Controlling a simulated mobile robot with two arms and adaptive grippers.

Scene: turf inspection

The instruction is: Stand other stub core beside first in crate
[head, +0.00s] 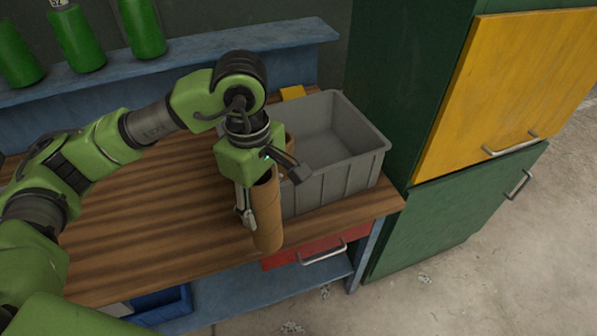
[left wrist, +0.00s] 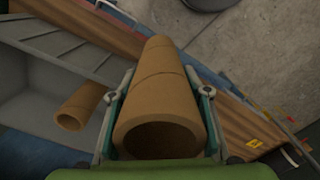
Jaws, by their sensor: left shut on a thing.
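My left gripper (head: 271,194) is shut on a brown cardboard stub core (head: 267,217). The core hangs roughly upright in front of the near left side of the grey crate (head: 345,167), outside its wall. In the left wrist view the held core (left wrist: 158,85) lies between both fingers, with its open end towards the camera. The other stub core (left wrist: 80,106) shows inside the crate in that view. In the head view only a small piece of it (head: 290,143) shows behind my gripper. My right gripper is not in view.
The crate stands on the right end of a wooden bench (head: 150,225); its right part looks empty. A yellow item (head: 293,92) lies behind it. Green bottles (head: 143,30) stand on the blue shelf (head: 190,62). A green and yellow cabinet (head: 440,215) stands close at right.

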